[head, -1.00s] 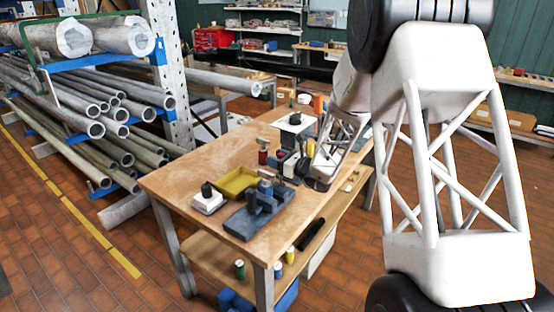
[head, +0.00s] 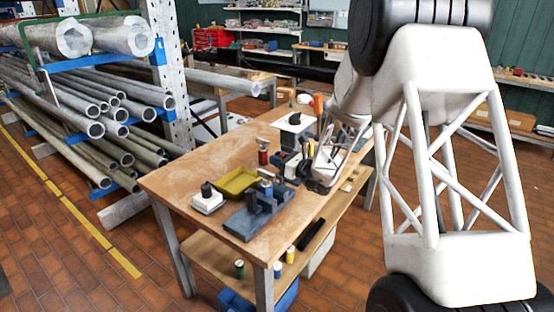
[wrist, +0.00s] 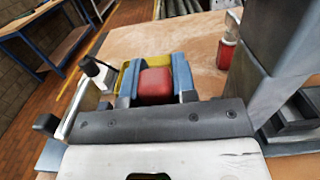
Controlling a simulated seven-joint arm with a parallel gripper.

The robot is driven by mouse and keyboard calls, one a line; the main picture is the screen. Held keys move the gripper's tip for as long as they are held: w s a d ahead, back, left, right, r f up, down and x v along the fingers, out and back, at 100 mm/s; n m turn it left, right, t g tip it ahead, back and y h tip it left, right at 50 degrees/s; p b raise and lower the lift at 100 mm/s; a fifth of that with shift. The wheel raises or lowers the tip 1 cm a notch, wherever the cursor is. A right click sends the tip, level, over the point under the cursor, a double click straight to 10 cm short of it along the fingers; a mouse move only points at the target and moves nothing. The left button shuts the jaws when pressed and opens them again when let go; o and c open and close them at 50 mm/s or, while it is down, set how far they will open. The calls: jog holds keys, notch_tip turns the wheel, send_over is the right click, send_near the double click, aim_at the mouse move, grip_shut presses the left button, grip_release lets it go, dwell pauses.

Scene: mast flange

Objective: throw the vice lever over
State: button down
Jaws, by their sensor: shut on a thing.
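My gripper (wrist: 156,88) shows in the wrist view as two blue-grey fingers on a dark bolted bar. It is shut on a red block-like grip, which I take to be the vice lever (wrist: 155,85). In the head view my gripper (head: 296,168) is low over the right part of the bench, and the grip cannot be made out there. A blue-grey vice (head: 245,224) with upright jaws stands at the bench's front edge, left of my gripper. Whether the held lever joins this vice is hidden.
On the wooden bench (head: 190,172) are a yellow tray (head: 236,182), a white block with a black knob (head: 207,203) and a small red item (head: 263,150). A dark stand with a white top (head: 293,122) is behind. The bench's left part is clear.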

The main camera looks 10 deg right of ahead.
jog(key=shift+s+d+f+t+y, duration=0.1)
jog(key=shift+s+d+t+y, duration=0.9)
jog(key=shift+s+d, duration=0.05)
jog(key=shift+s+d+f+t+y, duration=0.3)
jog(key=shift+s+d+t+y, duration=0.4)
jog(key=shift+t+y, duration=0.05)
jog(key=shift+s+d+f+t+y, duration=0.3)
jog(key=shift+s+d+t+y, duration=0.35)
jog(key=shift+t+y, duration=0.1)
jog(key=c, duration=0.9)
grip_release()
jog(key=shift+d+f, duration=0.1)
jog(key=shift+v, duration=3.7)
jog(key=shift+s, duration=0.1)
